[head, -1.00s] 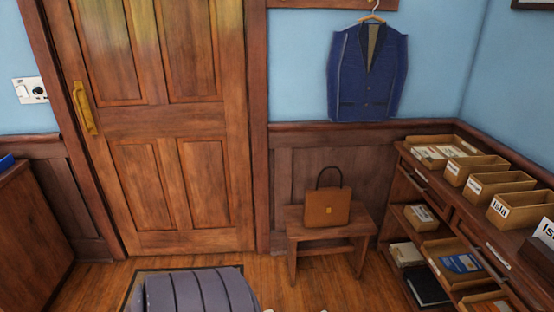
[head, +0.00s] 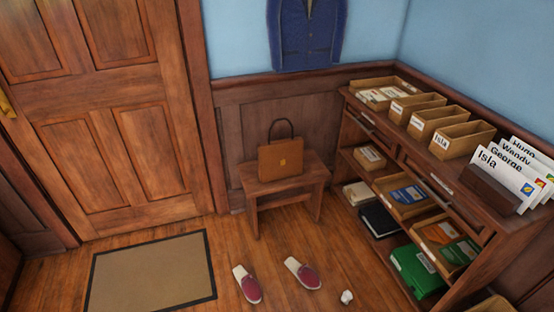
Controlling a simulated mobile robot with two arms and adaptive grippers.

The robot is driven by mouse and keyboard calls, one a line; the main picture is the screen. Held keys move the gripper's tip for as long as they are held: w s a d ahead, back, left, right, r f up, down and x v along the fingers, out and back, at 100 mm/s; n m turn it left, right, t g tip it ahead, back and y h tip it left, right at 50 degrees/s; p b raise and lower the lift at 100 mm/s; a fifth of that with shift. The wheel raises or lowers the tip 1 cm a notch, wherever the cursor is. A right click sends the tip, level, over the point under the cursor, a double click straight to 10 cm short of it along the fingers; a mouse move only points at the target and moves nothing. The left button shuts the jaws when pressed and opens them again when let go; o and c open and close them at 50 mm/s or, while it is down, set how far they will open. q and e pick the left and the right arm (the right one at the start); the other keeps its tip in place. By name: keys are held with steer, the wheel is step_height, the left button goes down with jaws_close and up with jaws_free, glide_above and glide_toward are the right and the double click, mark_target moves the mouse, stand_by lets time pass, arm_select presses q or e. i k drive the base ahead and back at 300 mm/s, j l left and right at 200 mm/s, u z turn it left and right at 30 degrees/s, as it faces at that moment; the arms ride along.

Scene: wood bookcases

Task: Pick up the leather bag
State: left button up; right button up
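The leather bag (head: 281,160) is brown with a dark arched handle and a small gold clasp. It stands upright on a small wooden bench (head: 308,179) against the panelled wall, under the hanging blue vest. Nothing covers the bag, and its handle stands up free. Neither of my grippers shows in the head view, so I cannot see whether they are open or shut.
A wooden shelf unit (head: 468,185) with boxes and letters stands right of the bench. Two red-and-white slippers (head: 303,273) and a small white crumpled thing (head: 346,297) lie on the floor before the bench. A doormat (head: 150,274) lies by the wooden door (head: 106,110).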

mark_target(280, 158)
steer(key=i+j, duration=0.8)
steer(key=i, duration=0.25)
